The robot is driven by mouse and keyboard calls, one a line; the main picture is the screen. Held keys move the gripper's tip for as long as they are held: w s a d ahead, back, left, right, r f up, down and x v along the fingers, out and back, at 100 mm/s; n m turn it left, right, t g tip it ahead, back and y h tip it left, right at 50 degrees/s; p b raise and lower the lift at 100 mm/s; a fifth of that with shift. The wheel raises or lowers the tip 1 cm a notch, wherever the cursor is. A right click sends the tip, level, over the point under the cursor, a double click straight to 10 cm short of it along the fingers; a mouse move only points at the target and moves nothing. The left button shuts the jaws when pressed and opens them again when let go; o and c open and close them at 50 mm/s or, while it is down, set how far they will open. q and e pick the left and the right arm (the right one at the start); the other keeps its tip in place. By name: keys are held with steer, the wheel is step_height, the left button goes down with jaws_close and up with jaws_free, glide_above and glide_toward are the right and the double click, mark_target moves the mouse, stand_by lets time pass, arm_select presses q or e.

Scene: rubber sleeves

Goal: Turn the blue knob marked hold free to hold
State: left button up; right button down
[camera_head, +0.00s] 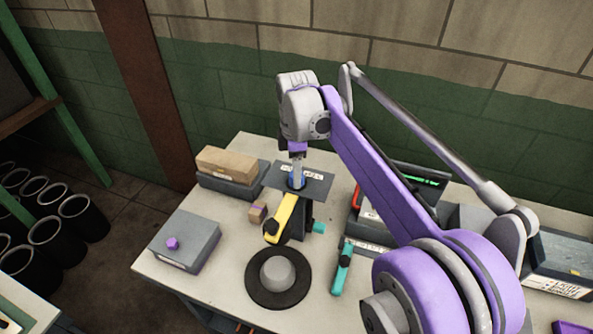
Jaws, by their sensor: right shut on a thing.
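The blue knob (297,182) sits on a dark plate (316,189) with a white label on a stand near the middle of the table. Only a little of the knob's blue shows under my right gripper (297,177). My right gripper points down from above and is shut on the knob. The label's words are too small to read, so I cannot tell where the knob points. My left gripper is not in view.
A yellow-handled tool (281,217) is in front of the plate. A cardboard box (226,162) lies at the back left.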

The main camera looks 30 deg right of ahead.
steer(key=shift+c, duration=1.6)
jaws_free()
step_height(320, 180, up, 11)
steer(key=shift+p, duration=0.45)
steer(key=shift+f, duration=0.2)
